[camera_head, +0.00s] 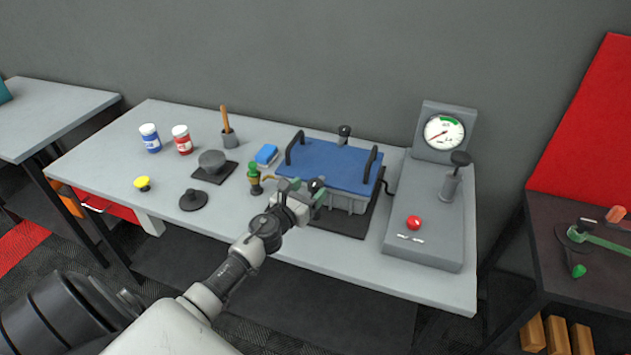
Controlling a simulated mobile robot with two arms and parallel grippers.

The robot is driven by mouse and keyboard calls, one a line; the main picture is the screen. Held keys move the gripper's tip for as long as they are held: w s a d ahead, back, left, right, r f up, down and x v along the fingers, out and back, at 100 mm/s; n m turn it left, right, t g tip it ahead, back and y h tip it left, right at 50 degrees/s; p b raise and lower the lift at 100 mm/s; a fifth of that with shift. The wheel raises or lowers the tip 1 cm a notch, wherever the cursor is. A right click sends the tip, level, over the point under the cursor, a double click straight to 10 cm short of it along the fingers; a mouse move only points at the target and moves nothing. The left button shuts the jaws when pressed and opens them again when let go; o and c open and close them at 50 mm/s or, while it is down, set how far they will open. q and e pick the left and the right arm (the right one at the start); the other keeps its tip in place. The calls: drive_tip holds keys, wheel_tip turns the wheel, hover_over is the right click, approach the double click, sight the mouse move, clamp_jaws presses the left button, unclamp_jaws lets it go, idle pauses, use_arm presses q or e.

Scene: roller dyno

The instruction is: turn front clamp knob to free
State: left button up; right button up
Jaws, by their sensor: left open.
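A grey box with a blue lid (330,166) sits on a black mat on the bench. A dark front clamp knob (317,184) shows at the lid's near edge, partly hidden by my left gripper. My left gripper (308,190) is open, with its fingers at the front knob. I cannot tell whether they touch it. A second black clamp knob (344,130) stands upright at the far edge of the lid. My right gripper is not in view.
A grey gauge unit (424,215) with a red button and black-topped handle stands right of the box. A brass-and-green fitting (255,178) and a blue block (267,154) are close on the left. Blue (150,138) and red (182,140) jars stand farther left.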

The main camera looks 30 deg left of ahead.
sight(318, 182)
use_arm(q)
drive_tip(key=shift+w, duration=1.8)
drive_tip(key=shift+c, duration=0.8)
drive_tip(key=c, duration=0.8)
drive_tip(key=shift+o, duration=0.2)
